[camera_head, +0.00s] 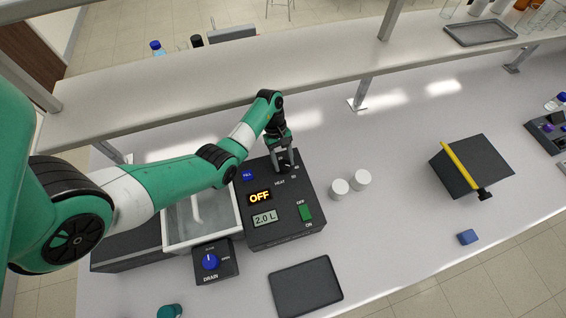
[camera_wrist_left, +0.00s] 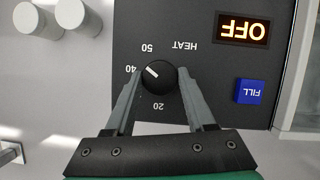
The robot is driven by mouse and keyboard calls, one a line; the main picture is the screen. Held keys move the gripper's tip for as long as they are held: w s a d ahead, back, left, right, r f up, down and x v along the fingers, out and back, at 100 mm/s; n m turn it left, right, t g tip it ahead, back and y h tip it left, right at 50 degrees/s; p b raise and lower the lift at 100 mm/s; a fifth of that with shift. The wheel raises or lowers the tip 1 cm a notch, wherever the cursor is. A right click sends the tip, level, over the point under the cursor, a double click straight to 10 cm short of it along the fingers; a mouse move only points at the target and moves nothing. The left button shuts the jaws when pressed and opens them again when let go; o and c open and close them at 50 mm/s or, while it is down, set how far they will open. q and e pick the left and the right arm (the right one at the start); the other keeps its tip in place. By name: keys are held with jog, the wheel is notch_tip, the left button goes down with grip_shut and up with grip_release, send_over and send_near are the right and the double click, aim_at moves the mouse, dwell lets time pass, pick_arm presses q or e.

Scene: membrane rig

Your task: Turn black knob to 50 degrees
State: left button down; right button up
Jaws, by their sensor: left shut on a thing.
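The black knob (camera_wrist_left: 158,76) sits on the black control box (camera_head: 285,220), beside the HEAT label and the marks 20, 40 and 50. In the left wrist view, which shows the panel upside down, its white pointer line aims at the upper left, between the 40 and 50 marks. My left gripper (camera_head: 284,168) is above the back of the box, and in the left wrist view (camera_wrist_left: 160,78) its fingers stand on either side of the knob, shut on it. In the head view the gripper mostly hides the knob. My right gripper is not in view.
The box shows OFF (camera_head: 259,197), 2.0 L and a green switch (camera_head: 305,212). A blue FILL button (camera_wrist_left: 249,91) is near the knob. A white basin (camera_head: 172,222) and drain knob (camera_head: 211,261) stand left. Two white containers (camera_head: 339,189) stand right. A shelf (camera_head: 210,75) runs behind.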

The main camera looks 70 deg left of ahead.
pick_arm(q)
jog(key=shift+w+m+g+b, duration=0.1)
jog(key=shift+m+g+b, duration=0.6)
jog(key=shift+m+b, duration=0.75)
jog(key=shift+m, duration=0.25)
jog(key=shift+p, duration=0.3)
jog(key=shift+c, duration=1.2)
grip_release()
